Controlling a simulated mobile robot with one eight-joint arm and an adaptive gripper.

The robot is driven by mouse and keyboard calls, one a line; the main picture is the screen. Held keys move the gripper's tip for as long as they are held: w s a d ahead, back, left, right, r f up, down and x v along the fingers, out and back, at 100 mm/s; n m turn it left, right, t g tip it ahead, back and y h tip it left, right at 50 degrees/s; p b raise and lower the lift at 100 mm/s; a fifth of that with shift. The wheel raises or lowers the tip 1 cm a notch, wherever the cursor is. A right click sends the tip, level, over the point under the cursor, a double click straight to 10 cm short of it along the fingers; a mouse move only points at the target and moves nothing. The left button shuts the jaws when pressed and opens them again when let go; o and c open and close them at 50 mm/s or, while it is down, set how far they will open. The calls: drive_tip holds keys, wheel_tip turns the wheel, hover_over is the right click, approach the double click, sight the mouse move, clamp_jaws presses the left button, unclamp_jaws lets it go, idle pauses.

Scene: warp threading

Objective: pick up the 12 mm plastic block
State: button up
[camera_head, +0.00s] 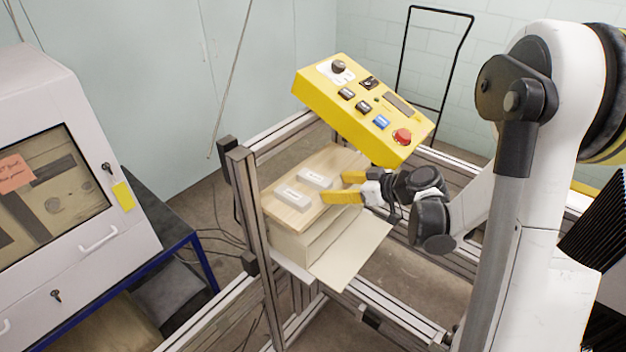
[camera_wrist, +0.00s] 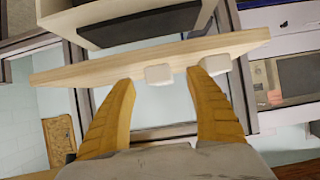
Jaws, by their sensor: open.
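Two white blocks lie on a light wooden board (camera_head: 285,217). The nearer block (camera_head: 293,198) and the farther block (camera_head: 315,178) have dark markings on top, too small to read, so I cannot tell which is 12 mm. My gripper (camera_head: 347,187) is open and empty, with its yellow fingers just right of the blocks at the board's edge. In the wrist view, one block (camera_wrist: 158,74) shows between the spread fingertips of my gripper (camera_wrist: 161,77). The other block (camera_wrist: 215,64) shows by the right fingertip, partly hidden by it. The board (camera_wrist: 80,73) appears nearly edge-on there.
A yellow control box (camera_head: 365,105) with a red button hangs just above and behind the board. Metal frame posts (camera_head: 255,235) stand left of it. A pale flat panel (camera_head: 350,255) juts out below the board. A grey cabinet (camera_head: 60,180) stands at far left.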

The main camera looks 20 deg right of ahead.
sight(318, 179)
drive_tip(key=shift+w+a, duration=0.45)
drive_tip(key=shift+w, duration=0.2)
drive_tip(key=shift+w+a, duration=0.45)
drive_tip(key=shift+w, duration=0.15)
drive_tip(key=x, duration=0.4)
drive_tip(key=shift+w+a+r+b, duration=0.3)
drive_tip(key=shift+w+b, duration=0.1)
drive_tip(key=shift+w, duration=0.1)
drive_tip(key=shift+s, duration=0.15)
drive_tip(key=shift+c, duration=0.9)
drive_tip(key=c, duration=1.2)
